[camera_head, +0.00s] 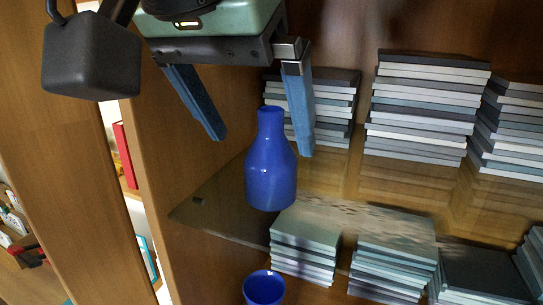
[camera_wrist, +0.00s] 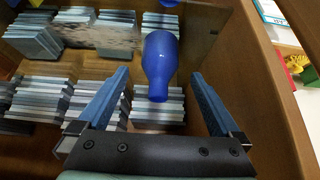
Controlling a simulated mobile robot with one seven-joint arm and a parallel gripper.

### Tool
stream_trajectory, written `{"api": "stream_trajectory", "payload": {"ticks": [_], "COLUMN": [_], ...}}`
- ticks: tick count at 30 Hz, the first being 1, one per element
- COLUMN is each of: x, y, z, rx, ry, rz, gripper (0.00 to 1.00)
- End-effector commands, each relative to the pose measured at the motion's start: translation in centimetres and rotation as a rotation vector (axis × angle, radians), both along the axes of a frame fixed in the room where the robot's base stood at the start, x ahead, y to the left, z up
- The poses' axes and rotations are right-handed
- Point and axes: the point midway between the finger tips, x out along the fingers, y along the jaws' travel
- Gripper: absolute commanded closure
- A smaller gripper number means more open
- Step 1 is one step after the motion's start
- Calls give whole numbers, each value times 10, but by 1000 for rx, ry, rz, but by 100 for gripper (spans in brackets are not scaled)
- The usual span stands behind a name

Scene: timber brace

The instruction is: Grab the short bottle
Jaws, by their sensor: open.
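A short blue bottle (camera_head: 270,175) with a narrow neck and wide body stands on a glass-like shelf in the head view. It also shows in the wrist view (camera_wrist: 160,62), its neck pointing toward my gripper. My gripper (camera_head: 263,147) is open and empty, its two blue fingers pointing down near the upper part of the bottle. In the wrist view the bottle appears between the fingers (camera_wrist: 160,73) of my gripper. I cannot tell how far the fingertips are from it in depth.
A book stack (camera_head: 332,108) stands close behind the bottle, and a taller stack (camera_head: 425,105) is to its right. A blue cup (camera_head: 264,287) is on the level below, beside more stacks (camera_head: 303,245). A wooden side panel (camera_head: 185,110) bounds the left.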

Motion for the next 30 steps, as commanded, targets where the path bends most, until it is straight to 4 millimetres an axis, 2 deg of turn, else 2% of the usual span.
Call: {"api": "stream_trajectory", "payload": {"ticks": [3, 11, 21, 29, 30], "x": [9, 18, 39, 41, 41], "y": [-5, -8, -16, -17, -17], "z": [-15, -30, -67, -70, -70], "rx": [-2, -1, 0, 0, 0], "ry": [2, -1, -1, -2, -2], "rz": [-4, -1, 0, -1, -1], "gripper": [0, 0, 0, 0, 7]}}
